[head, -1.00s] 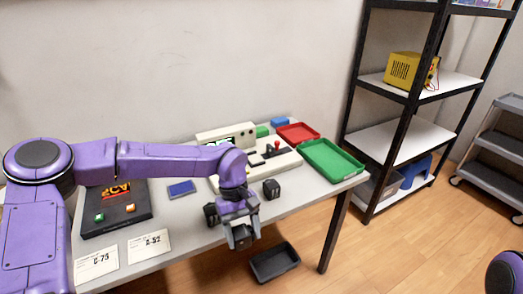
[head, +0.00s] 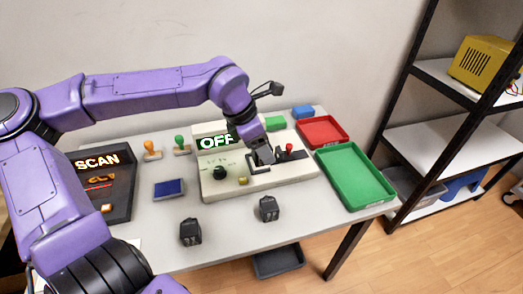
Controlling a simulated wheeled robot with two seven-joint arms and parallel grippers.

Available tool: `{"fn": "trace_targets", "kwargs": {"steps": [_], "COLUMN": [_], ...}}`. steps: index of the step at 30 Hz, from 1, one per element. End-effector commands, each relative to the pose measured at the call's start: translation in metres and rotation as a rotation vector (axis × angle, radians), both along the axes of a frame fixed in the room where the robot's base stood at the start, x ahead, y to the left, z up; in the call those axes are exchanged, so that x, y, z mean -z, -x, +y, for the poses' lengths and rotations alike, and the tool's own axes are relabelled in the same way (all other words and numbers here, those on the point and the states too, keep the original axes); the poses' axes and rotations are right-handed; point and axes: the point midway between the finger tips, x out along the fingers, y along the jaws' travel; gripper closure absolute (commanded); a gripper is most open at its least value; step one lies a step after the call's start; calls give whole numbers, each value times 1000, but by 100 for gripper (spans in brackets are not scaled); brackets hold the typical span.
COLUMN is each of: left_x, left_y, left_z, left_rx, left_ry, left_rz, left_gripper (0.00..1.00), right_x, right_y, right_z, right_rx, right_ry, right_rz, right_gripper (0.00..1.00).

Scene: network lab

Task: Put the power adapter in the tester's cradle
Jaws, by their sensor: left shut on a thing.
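The tester (head: 215,186) is a cream box on the table with a display that reads OFF, a dark knob and a red-tipped lever. Its cradle (head: 257,169) is a dark frame on the top face, partly hidden by my gripper. My left gripper (head: 262,157) points down at the cradle and is shut on a dark power adapter, mostly hidden between the fingers. I cannot tell whether the adapter touches the cradle floor. Two other black adapters stand on the table in front of the tester, one on the left (head: 190,232) and one on the right (head: 269,208). My right gripper is not in view.
A green tray (head: 356,178) and a red tray (head: 323,131) lie right of the tester. A blue pad (head: 169,188), two stamps and a dark SCAN device (head: 118,205) are on the left. A dark bin (head: 279,262) is below the table edge.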

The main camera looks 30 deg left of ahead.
Motion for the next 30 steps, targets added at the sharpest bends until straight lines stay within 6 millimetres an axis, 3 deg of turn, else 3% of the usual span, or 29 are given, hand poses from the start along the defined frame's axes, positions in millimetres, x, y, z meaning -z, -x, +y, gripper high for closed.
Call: {"fn": "trace_targets", "kwargs": {"steps": [3, 7, 14, 18, 30], "left_x": [15, 48, 75, 100, 108], "left_y": [-28, -46, -63, -64, -64], "left_z": [25, 40, 54, 54, 54], "left_rx": [-5, -1, 0, 3, 2], "left_ry": [-4, -4, -4, -4, -2], "left_rz": [6, 7, 5, 4, 1], "left_gripper": [72, 72, 72, 72, 72], "right_x": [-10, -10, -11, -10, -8], "right_y": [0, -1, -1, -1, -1], "right_z": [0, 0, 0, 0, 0], "right_rx": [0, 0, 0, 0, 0], "right_ry": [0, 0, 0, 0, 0], "right_rz": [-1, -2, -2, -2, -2], "right_gripper": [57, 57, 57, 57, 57]}}
